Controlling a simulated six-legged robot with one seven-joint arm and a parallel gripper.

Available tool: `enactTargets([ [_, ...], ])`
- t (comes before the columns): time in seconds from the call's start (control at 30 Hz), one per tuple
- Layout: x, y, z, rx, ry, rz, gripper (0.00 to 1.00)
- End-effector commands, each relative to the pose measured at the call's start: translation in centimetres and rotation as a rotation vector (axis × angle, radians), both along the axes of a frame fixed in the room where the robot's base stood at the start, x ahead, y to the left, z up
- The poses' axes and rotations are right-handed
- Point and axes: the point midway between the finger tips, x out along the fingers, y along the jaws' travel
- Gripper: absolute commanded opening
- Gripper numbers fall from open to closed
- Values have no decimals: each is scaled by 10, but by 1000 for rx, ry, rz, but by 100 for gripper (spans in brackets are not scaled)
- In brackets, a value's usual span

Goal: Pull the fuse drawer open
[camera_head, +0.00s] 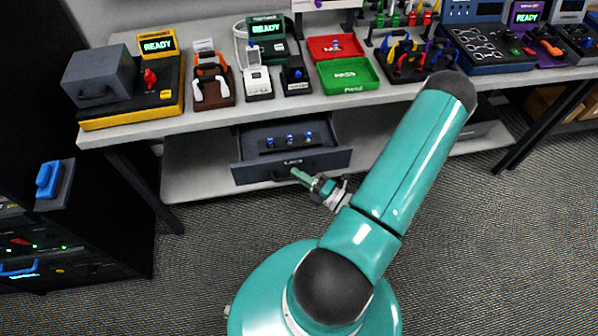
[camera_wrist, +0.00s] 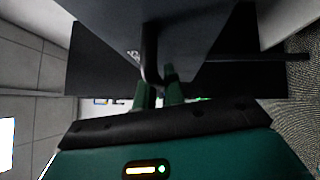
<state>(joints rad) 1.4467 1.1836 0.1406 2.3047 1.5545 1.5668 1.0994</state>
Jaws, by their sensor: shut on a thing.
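The fuse drawer (camera_head: 250,172) is a dark grey drawer under the workbench, in the middle of the head view. It stands out from its housing, and several blue-topped fuses (camera_head: 290,138) show in a row inside it. My gripper (camera_head: 297,174) is at the drawer's front, at its dark handle. In the wrist view, the green fingers of my gripper (camera_wrist: 160,92) are shut around the dark curved handle (camera_wrist: 150,55). The drawer front (camera_wrist: 195,25) fills the upper part of that view. The exact contact at the fingertips is partly hidden.
The workbench (camera_head: 215,118) above the drawer carries several devices, a red tray (camera_head: 325,57) and a green tray (camera_head: 335,87). A dark cabinet (camera_head: 120,215) stands at the left. A bench leg (camera_head: 545,128) is at the right. Carpeted floor (camera_head: 205,250) in front of the drawer is clear around my body.

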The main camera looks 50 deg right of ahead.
Motion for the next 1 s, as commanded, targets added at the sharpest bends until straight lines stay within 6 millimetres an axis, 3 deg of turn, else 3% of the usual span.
enactTargets([
  [0.37, -3, 2, 0, -1, -1, 0, 0],
  [0.4, -3, 2, 0, -1, -1, 0, 13],
  [0.47, -4, 2, 0, -1, -1, 0, 20],
  [0.8, -8, 2, 0, 0, 0, -1, 20],
  [1.0, -34, -4, -4, 0, 2, -3, 20],
])
